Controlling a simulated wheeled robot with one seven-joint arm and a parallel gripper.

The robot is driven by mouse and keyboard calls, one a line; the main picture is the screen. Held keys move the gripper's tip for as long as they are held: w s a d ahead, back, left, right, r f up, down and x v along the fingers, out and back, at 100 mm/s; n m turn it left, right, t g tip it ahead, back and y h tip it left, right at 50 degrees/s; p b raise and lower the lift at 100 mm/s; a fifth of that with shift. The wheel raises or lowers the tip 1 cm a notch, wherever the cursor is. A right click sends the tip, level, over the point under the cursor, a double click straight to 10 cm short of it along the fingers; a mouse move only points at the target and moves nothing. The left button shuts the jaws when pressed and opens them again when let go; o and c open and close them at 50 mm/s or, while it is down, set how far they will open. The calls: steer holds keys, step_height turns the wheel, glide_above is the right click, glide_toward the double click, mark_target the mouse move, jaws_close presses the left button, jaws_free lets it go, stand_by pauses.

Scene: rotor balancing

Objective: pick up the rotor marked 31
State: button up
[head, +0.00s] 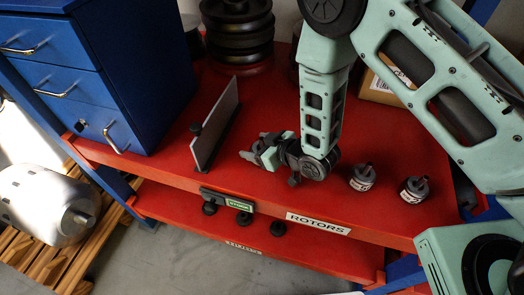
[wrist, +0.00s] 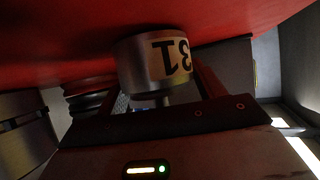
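The rotor marked 31 (wrist: 150,64) is a short metal cylinder with a cream label, and its number appears upside down in the wrist view. It stands against the red surface, with a thin shaft pointing toward my gripper. My gripper (wrist: 162,92) has its fingers spread, one on either side of the shaft, with gaps beside it. The rotor's body partly hides the left finger. In the head view my gripper (head: 258,153) is low over the red bench top, pointing left. I cannot make out the rotor marked 31 there.
Two small rotors (head: 362,177) (head: 414,190) stand right of my gripper on the red bench (head: 190,180). A thin upright plate (head: 215,125) stands to the left, and a blue drawer cabinet (head: 120,70) beyond it. Black discs (head: 238,30) are stacked behind.

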steer(key=shift+r, duration=0.1)
steer(key=c, duration=1.3)
steer(key=shift+r, duration=0.15)
